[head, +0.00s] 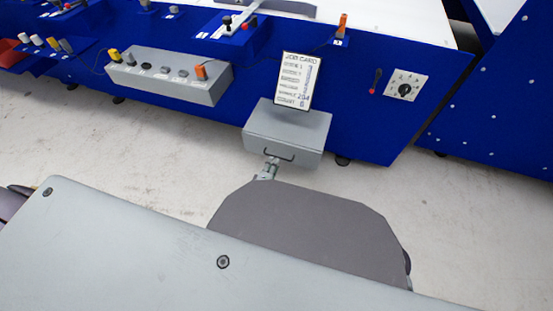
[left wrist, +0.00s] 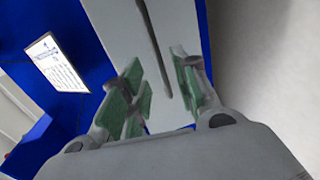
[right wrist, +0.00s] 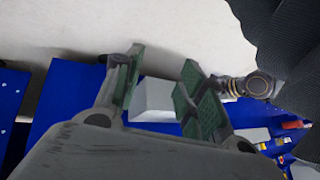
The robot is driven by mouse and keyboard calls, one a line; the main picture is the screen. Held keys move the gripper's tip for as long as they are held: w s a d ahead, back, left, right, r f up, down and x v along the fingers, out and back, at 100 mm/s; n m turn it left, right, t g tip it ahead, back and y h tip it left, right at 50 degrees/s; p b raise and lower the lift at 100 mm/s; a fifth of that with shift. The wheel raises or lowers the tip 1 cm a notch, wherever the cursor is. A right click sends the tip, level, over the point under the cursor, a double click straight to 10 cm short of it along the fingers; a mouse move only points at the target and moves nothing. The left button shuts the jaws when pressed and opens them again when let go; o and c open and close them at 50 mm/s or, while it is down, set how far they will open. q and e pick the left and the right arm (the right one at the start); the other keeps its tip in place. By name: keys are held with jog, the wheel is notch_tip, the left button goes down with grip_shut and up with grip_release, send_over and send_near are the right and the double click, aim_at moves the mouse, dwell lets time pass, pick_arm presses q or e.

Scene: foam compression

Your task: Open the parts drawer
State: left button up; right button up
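The parts drawer (head: 285,131) is a grey box on the front of the blue machine, with a dark bar handle (head: 278,154) on its front face. It looks closed. My left gripper (head: 268,167) is just in front of the handle. In the left wrist view the left gripper (left wrist: 160,72) is open, its green-padded fingers on either side of the dark handle (left wrist: 154,45), with gaps visible; whether either finger touches it I cannot tell. My right gripper (right wrist: 162,60) is open and empty, seen only in the right wrist view, with a grey box (right wrist: 155,97) beyond its fingers.
A job card (head: 298,80) stands above the drawer and also shows in the left wrist view (left wrist: 57,62). A grey button box (head: 166,75) is to its left, and a rotary switch (head: 405,87) to its right. Bare pale floor (head: 120,150) lies before the blue machine (head: 360,125).

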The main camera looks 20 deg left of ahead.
pick_arm(q)
jog(key=shift+b+x, duration=1.1)
jog(key=shift+x, duration=1.75)
pick_arm(e)
jog(key=shift+a+f+t, duration=0.15)
jog(key=shift+a+f, duration=0.05)
jog(key=shift+f, duration=0.75)
jog(key=shift+a+f+t, duration=0.15)
jog(key=shift+f, duration=0.8)
pick_arm(q)
jog(key=shift+c, duration=0.5)
grip_shut()
pick_arm(e)
jog(key=shift+w, duration=0.1)
